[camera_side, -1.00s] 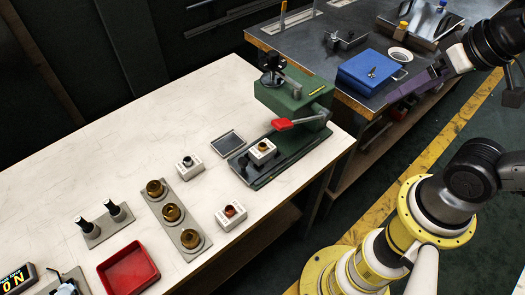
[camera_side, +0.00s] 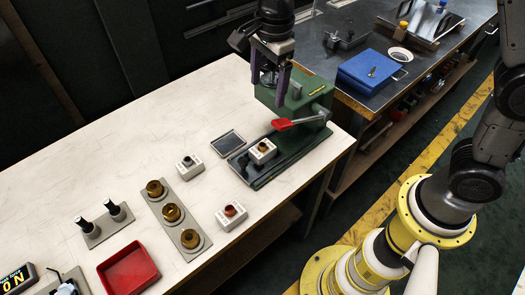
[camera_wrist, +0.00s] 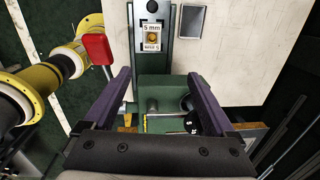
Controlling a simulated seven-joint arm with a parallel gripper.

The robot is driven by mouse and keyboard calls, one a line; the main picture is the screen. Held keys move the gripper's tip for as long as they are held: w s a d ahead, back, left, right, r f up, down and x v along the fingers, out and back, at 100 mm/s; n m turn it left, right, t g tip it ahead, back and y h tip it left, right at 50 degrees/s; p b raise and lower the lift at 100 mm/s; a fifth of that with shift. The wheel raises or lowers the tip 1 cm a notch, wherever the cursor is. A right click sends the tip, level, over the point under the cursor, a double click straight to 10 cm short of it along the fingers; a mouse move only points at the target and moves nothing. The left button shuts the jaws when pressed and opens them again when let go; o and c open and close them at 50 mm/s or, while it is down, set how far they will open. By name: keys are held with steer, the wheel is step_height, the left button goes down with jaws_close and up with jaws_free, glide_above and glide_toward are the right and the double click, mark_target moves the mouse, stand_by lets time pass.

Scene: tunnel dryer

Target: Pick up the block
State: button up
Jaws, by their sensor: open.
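Three white blocks are in the side view. One block (camera_side: 262,151) sits on the green press's dark base and also shows in the wrist view, marked "5 mm" (camera_wrist: 152,38), with a brass-coloured centre. A second block (camera_side: 190,168) lies on the pale table left of the press. A third block (camera_side: 232,216), with a reddish centre, lies near the table's front edge. My gripper (camera_side: 269,79) is open and empty, with purple fingers pointing down over the press body, behind the block on its base. Its fingers (camera_wrist: 158,73) are spread wide in the wrist view.
The green press (camera_side: 306,104) has a red-tipped lever (camera_side: 283,124) beside the block. A dark pad (camera_side: 227,144), a strip with brass cups (camera_side: 188,238) and a red tray (camera_side: 128,270) are on the table. A blue box (camera_side: 367,72) stands on the dark bench behind.

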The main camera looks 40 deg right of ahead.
mark_target(262, 145)
steer(key=shift+n+g, duration=0.3)
steer(key=shift+g, duration=0.1)
steer(key=f, duration=0.6)
steer(key=a+f, duration=0.1)
steer(key=f, duration=0.5)
steer(key=a+f, duration=0.1)
steer(key=f, duration=0.6)
steer(key=shift+s, duration=0.3)
steer(key=shift+c, duration=0.2)
steer(key=shift+r, duration=0.1)
jaws_close()
